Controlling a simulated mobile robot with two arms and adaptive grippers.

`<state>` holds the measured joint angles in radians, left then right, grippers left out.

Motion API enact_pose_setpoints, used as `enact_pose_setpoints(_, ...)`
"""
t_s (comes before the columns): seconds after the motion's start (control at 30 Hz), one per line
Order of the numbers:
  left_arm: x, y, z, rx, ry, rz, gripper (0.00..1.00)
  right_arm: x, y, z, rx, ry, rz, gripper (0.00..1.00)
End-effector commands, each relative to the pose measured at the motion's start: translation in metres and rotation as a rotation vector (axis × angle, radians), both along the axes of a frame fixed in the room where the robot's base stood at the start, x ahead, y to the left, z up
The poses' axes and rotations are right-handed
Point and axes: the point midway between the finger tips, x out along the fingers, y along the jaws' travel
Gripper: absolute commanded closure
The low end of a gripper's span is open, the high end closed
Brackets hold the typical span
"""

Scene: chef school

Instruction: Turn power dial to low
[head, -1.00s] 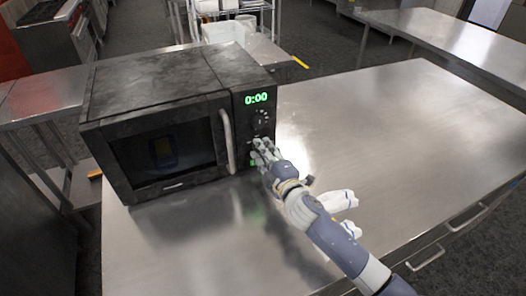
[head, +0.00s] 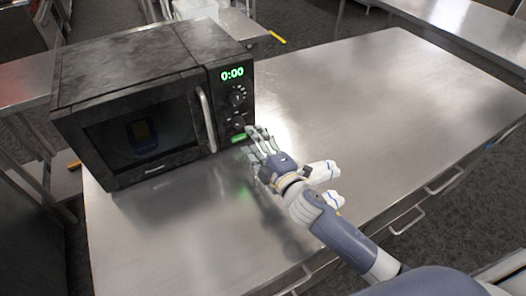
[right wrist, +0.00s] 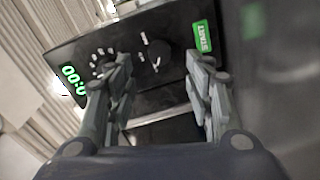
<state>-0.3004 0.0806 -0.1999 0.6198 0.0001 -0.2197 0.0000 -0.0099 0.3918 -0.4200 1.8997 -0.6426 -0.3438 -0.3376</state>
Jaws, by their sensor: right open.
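A black microwave (head: 133,77) stands on the steel table with its door closed. Its right-hand panel has a green display reading 0:00 (head: 232,74), an upper dial (head: 237,98), a lower dial (head: 238,121) and a green start button (head: 238,138). The right wrist view shows one dial (right wrist: 158,55) between my fingers, the other dial (right wrist: 104,66) partly behind the left finger, and the start button (right wrist: 203,36). Which is the power dial I cannot tell. My right gripper (head: 257,143) is open and empty in front of the panel's lower part, apart from the dials. My left gripper is out of view.
The steel table (head: 390,90) is clear to the right of the microwave. The door handle (head: 206,119) stands out left of the panel.

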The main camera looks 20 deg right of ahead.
Motion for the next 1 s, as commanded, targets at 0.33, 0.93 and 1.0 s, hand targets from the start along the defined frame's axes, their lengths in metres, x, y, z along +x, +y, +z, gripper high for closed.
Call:
enact_pose_setpoints(0.33,0.0,-0.001,0.0,-0.001,-0.001,0.0,1.0,-0.044,-0.01,0.002,-0.001,0.0,0.0,0.52)
enact_pose_setpoints(0.93,0.001,-0.001,0.0,-0.001,0.0,0.0,1.0,-0.047,-0.011,0.003,-0.002,-0.001,0.0,0.52)
enact_pose_setpoints(1.0,0.001,-0.001,0.004,-0.001,-0.001,0.0,1.0,-0.047,-0.011,0.006,-0.002,-0.001,0.0,0.52)
